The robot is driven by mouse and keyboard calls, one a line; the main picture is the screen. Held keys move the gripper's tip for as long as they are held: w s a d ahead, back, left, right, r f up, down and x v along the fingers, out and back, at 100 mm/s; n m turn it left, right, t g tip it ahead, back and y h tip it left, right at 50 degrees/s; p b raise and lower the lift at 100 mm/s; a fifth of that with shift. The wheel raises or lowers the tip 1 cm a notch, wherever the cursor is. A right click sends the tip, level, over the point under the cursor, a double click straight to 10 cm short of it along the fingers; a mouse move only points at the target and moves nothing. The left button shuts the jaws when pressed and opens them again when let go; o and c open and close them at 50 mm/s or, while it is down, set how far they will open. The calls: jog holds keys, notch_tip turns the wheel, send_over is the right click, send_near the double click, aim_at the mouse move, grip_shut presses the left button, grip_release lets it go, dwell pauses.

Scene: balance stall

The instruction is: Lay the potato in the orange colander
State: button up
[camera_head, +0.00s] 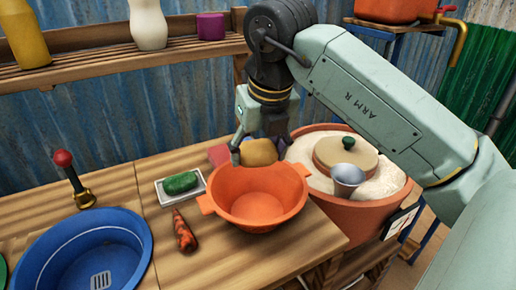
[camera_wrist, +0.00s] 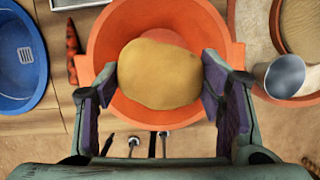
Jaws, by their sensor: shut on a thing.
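The orange colander (camera_head: 258,213) stands upright on the wooden table, and its wide bowl (camera_wrist: 175,24) fills the middle of the wrist view. The potato (camera_head: 259,152) is tan and rounded. It is between the fingers of my gripper (camera_head: 259,149), at the far side of the colander's rim in the head view. In the wrist view the potato (camera_wrist: 160,75) shows in front of the colander's inside, with a finger of my gripper (camera_wrist: 160,88) on each side. My gripper is shut on it. The colander's inside looks empty in the head view.
A blue basin (camera_head: 85,255) is at the left. A white tray (camera_head: 160,194) with a green item (camera_head: 180,183) and a carrot-like item (camera_head: 184,232) lie left of the colander. A large terracotta tub (camera_head: 355,212) with a lid (camera_head: 345,160) and metal cup (camera_head: 347,180) stands right.

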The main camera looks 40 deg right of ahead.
jog(key=shift+f+b, duration=2.95)
jog(key=shift+f, duration=0.6)
jog(key=shift+f+b, duration=2.4)
jog(key=shift+f, duration=0.4)
jog(key=o, duration=1.4)
jog(key=v, duration=1.2)
jog(key=shift+a, duration=0.1)
jog(key=shift+s, duration=0.1)
